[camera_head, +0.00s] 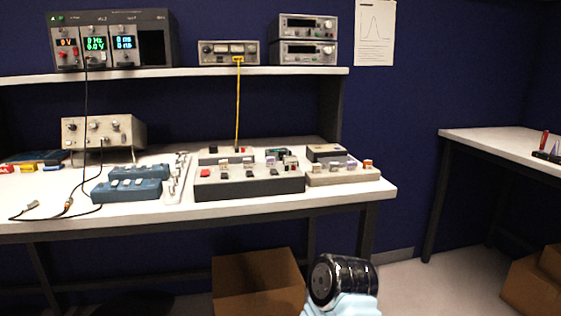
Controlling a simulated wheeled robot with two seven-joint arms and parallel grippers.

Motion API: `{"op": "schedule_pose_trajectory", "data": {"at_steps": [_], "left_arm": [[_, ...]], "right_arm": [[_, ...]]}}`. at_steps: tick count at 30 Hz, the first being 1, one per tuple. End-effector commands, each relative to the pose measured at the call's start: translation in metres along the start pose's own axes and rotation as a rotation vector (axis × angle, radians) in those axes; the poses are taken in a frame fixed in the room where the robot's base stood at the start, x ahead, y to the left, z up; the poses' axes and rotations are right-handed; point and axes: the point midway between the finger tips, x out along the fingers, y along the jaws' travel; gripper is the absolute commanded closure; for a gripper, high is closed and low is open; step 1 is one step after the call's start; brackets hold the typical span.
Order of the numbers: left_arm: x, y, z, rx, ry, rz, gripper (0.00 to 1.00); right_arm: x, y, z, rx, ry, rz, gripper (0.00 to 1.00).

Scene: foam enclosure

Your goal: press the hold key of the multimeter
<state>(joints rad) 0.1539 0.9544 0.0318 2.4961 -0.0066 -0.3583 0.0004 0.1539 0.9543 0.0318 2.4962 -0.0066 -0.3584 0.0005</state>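I cannot tell for certain which instrument is the multimeter. A dark rack unit (110,40) stands at the left of the shelf. It has three lit display modules, one red (67,42), one green (95,43) and one pale blue (124,42). Their key labels are too small to read, so I cannot pick out a hold key. Neither gripper shows. A black and light blue part of my own arm rises at the bottom, right of centre, well in front of the bench.
The white bench (350,195) carries blue boxes (127,190), a dark key panel (250,182) and a beige instrument (103,132). Dark leads hang at left, a yellow cable (238,105) in the middle. A cardboard box (257,280) sits below. A second table (500,142) stands right.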

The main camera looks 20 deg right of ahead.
Motion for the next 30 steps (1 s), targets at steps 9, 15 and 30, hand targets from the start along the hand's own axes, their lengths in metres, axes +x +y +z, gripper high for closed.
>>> {"op": "schedule_pose_trajectory", "data": {"at_steps": [9,15,30], "left_arm": [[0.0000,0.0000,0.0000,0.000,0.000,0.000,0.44],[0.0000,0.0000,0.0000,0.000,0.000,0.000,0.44],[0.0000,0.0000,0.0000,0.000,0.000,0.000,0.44]], "right_arm": [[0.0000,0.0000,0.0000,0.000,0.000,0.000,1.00],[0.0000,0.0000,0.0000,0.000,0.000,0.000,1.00],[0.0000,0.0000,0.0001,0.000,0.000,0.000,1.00]]}}
